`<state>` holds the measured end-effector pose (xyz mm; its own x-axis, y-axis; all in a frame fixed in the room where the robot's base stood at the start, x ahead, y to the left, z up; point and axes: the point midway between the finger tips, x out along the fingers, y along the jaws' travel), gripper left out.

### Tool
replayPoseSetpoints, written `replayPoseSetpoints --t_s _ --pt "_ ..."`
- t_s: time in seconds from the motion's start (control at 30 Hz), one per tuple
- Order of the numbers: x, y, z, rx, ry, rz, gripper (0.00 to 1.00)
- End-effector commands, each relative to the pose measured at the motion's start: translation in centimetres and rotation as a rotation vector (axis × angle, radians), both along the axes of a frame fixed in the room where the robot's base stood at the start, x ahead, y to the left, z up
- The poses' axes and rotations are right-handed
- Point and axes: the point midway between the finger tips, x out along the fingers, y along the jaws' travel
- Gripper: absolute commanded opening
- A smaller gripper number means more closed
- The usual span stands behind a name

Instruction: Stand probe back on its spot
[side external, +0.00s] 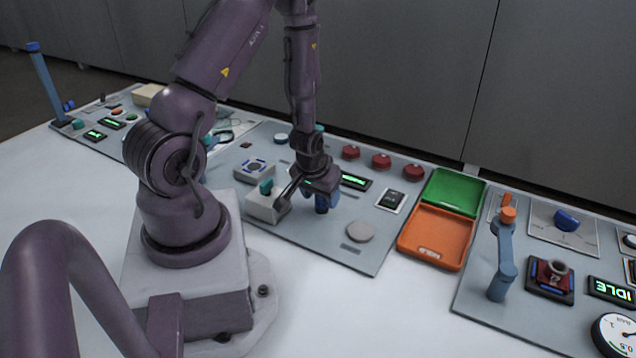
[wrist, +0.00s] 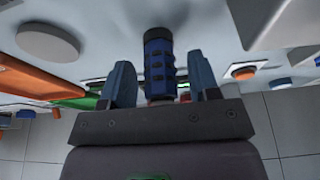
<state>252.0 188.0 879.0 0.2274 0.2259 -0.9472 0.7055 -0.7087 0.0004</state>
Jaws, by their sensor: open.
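A dark blue cylinder with black bands, likely the probe (wrist: 158,62), is between my fingers in the wrist view. Its black end points at the grey panel, and a dark shadow lies around that end. I cannot tell whether it touches the panel. My gripper (wrist: 161,82) is open, with one blue finger on each side of the cylinder and a visible gap at each. In the side view my gripper (side external: 321,203) is low over the middle panel, pointing down. There the cylinder cannot be told apart from the blue fingers. No marked spot for the probe can be made out.
A pale grey disc (side external: 360,232) lies to the right of my gripper. A white box with a teal knob (side external: 266,206) stands close on its left. Green (side external: 453,194) and orange (side external: 436,236) trays are farther right. Red buttons (side external: 381,161) line the back.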

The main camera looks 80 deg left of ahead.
Motion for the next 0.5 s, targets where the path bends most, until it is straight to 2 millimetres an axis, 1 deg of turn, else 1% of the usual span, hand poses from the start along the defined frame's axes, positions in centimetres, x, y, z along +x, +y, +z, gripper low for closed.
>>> replayPoseSetpoints --t_s 0.17,0.5 --pt "-0.4 -0.4 2.0 0.003 -0.003 -0.001 0.56" --pt "-1.7 -1.7 7.6 0.006 -0.004 -0.004 0.56"
